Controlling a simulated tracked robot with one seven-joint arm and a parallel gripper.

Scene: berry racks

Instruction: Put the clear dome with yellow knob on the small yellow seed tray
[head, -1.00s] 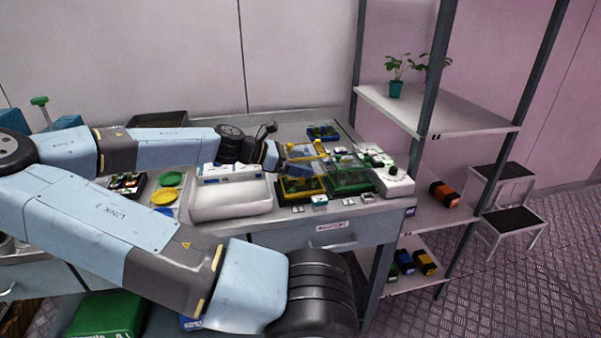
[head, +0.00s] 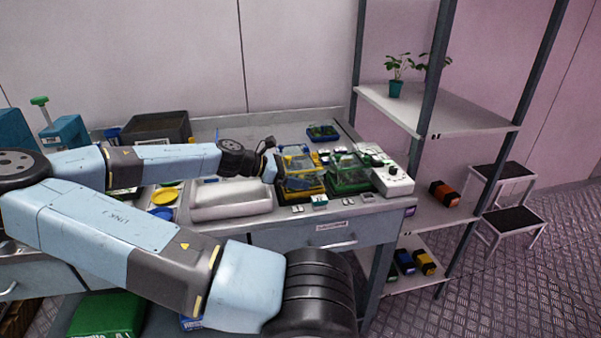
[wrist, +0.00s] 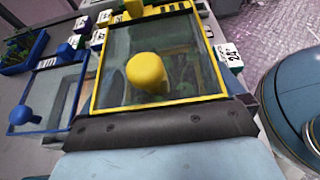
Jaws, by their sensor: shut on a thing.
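The clear dome with yellow knob (head: 297,157) is in front of my gripper (head: 279,168) at the right part of the bench. In the wrist view its yellow-edged clear panel (wrist: 112,85) and round yellow knob (wrist: 146,70) fill the middle. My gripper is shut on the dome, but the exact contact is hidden. The small yellow seed tray (head: 303,194) is directly below the dome in the head view, with dark and green contents. The dome looks close over it or touching it; I cannot tell which.
A green seed tray (head: 349,187) with a clear cover stands close right, beside a white box with knobs (head: 394,181). A blue-edged clear dome (wrist: 40,100) lies left in the wrist view. Small labelled blocks (head: 320,202) line the front.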

